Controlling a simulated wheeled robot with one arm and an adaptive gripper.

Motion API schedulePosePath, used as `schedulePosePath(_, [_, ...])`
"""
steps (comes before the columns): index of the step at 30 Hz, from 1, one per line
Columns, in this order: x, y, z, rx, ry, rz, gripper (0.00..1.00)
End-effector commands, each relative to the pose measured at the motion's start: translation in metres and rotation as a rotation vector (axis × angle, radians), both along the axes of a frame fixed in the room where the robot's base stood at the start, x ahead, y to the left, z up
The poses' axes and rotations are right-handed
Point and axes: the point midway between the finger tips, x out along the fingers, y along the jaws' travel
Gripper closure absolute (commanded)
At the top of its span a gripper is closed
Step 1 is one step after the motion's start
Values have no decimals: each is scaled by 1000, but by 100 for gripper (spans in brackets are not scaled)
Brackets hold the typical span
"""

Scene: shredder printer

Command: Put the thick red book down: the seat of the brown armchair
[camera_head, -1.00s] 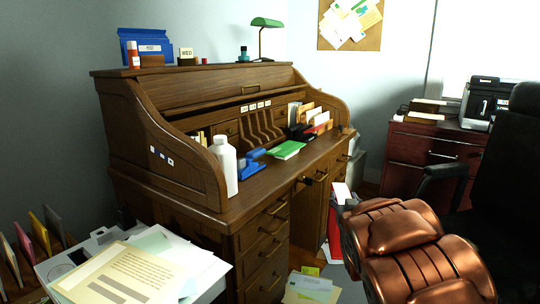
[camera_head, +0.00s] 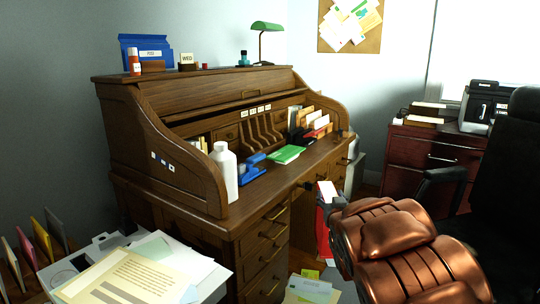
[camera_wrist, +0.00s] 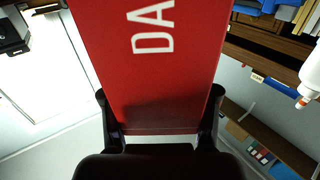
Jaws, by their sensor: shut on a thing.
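The thick red book (camera_wrist: 150,50) fills the upper middle of the wrist view, with white letters "DA" on its cover. My gripper (camera_wrist: 160,100) is shut on it, with a dark finger at each side edge. In the head view the red book (camera_head: 322,232) is a narrow upright strip in front of the desk, partly covered at its right side. I cannot make out the brown armchair or its seat in either view.
A roll-top desk (camera_head: 200,220) with drawers stands close to the book. A black office chair (camera_head: 510,170) is at the right, before a dark red cabinet (camera_head: 408,160) with a printer (camera_head: 480,105). Papers (camera_head: 130,280) lie at front left. Loose sheets (camera_head: 312,288) lie low beside the desk.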

Motion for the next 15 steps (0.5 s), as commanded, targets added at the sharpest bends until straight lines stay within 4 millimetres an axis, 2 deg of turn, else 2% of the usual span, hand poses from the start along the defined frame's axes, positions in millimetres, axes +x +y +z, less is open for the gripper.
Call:
schedulePosePath(1, [0,0,12,1,-8,1,100])
schedulePosePath(7, [0,0,33,1,-8,1,100])
schedulePosePath(15, [0,0,75,1,-8,1,100])
